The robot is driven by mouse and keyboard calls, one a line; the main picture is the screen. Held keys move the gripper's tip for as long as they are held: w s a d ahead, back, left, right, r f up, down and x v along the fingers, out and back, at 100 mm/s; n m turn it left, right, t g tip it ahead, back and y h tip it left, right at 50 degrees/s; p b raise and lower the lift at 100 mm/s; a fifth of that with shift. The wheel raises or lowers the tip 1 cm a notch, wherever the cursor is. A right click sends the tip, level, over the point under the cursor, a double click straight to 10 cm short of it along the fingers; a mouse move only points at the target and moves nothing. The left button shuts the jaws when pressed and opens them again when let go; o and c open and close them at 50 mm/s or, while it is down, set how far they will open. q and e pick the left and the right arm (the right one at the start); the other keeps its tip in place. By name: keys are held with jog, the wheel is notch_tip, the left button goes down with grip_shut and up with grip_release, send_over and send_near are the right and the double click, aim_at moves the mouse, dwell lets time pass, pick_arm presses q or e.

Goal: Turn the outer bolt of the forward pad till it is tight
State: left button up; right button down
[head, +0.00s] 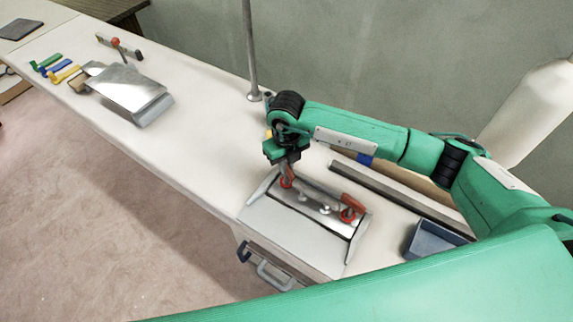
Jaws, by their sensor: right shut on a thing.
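A light grey housing (295,235) with a raised metal plate (316,201) lies on the near part of the bench. Bright round bolt-like heads (325,209) show along the plate. A red fitting (348,212) is at its right end, and a red piece (287,182) is at its left end. My right gripper (288,166) points down over that left end, shut on the red piece or a part just above it. The jaws hide what exactly is held. I cannot tell which bolt is the outer one. My left gripper is not in view.
A blue-grey tray (436,241) and a long grey bar (400,197) lie to the right. A thin upright pole (250,50) stands behind. A metal box (130,92), coloured tools (55,66) and a red-knobbed bar (119,46) lie far left. The bench between is clear.

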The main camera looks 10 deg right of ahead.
jog(key=shift+w+r+m, duration=0.2)
jog(key=shift+m, duration=0.7)
jog(key=shift+m+b, duration=0.35)
jog(key=shift+m, duration=0.75)
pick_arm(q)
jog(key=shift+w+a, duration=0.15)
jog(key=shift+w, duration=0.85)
pick_arm(e)
jog(key=shift+m, duration=0.6)
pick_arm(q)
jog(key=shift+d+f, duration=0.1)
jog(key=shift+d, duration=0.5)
